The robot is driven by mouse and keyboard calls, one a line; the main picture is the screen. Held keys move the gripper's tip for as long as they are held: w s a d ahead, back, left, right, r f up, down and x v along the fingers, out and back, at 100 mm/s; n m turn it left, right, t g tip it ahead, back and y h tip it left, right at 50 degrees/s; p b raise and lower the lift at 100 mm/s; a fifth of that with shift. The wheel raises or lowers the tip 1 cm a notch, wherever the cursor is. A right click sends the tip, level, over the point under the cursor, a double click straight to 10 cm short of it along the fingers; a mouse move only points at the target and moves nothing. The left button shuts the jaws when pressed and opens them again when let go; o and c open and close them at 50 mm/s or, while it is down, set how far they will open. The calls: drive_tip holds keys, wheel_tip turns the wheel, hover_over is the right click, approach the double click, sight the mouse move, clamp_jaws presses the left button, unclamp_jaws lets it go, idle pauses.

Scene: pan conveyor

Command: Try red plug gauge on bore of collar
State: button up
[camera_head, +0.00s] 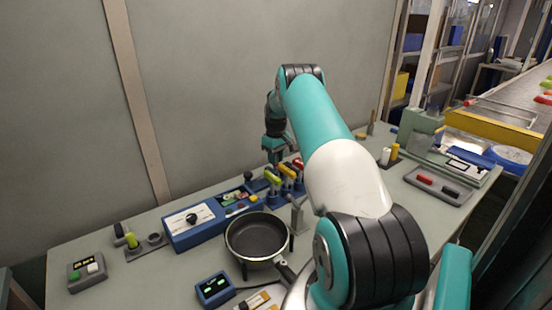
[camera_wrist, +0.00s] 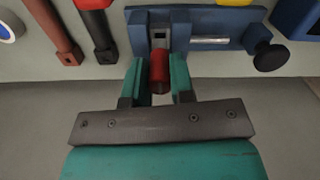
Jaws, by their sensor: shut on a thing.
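My gripper (camera_wrist: 158,78) is shut on a red cylinder, the red plug gauge (camera_wrist: 159,66), held between the two teal fingers in the wrist view. The end of the gauge points at a blue fixture (camera_wrist: 208,20) with a silver rod and a black knob. I cannot tell whether the gauge touches the fixture or enters anything in it. In the head view my gripper (camera_head: 274,152) is low over the back of the bench, behind the coloured handles. The gauge is too small to make out there. I cannot pick out the collar or its bore with certainty.
Red, yellow and green handled tools (camera_head: 287,172) stand close to the gripper. A black pan (camera_head: 257,238) rests in front of a blue panel (camera_head: 195,224). A grey tray (camera_head: 437,186) is at right. Part of the bench is hidden by my arm.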

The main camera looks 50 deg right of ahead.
drive_tip(key=shift+f+b, duration=0.35)
drive_tip(key=shift+f, duration=0.25)
drive_tip(key=shift+r, duration=0.1)
idle(0.9)
drive_tip(key=shift+r+p, duration=2.05)
drive_tip(key=shift+r, duration=1.4)
